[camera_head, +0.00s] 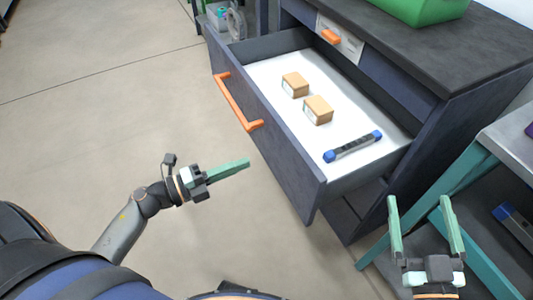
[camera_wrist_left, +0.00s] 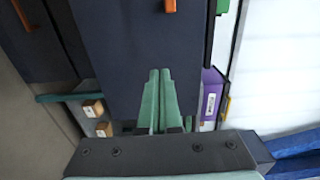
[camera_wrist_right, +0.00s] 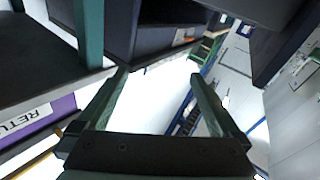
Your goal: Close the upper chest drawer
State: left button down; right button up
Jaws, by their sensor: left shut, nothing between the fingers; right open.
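A dark chest drawer (camera_head: 282,160) is pulled far out of the chest (camera_head: 470,60), with its orange bar handle (camera_head: 238,103) on the front panel. Two small cardboard boxes (camera_head: 295,84) (camera_head: 318,109) and a blue-ended black tool (camera_head: 353,146) lie on its white bottom. My left gripper (camera_head: 246,163) is shut and empty, apart from the drawer, in front of its front panel and below the handle in the picture. Its shut fingers also show in the left wrist view (camera_wrist_left: 157,75). My right gripper (camera_head: 421,200) is open and empty, near the teal-framed table.
A smaller closed front with an orange handle (camera_head: 331,37) sits higher on the chest. A green bin (camera_head: 415,8) stands on the chest top. A teal-framed table (camera_head: 510,135) stands close at the right. The floor (camera_head: 110,90) left of the drawer is clear.

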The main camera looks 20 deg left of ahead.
aim_at(278, 150)
pick_arm(q)
jog(key=x, duration=0.6)
jog(key=shift+w+d, duration=0.25)
jog(key=shift+w, duration=0.05)
jog(key=shift+w+d, duration=0.1)
jog(key=shift+w, duration=0.05)
pick_arm(e)
notch_tip(278, 150, up, 3)
jog(key=shift+s+a+f+n+t+y, duration=0.15)
jog(key=shift+n+t+y, duration=0.15)
jog(key=shift+t+y, duration=0.15)
pick_arm(q)
jog(key=shift+w, duration=0.1)
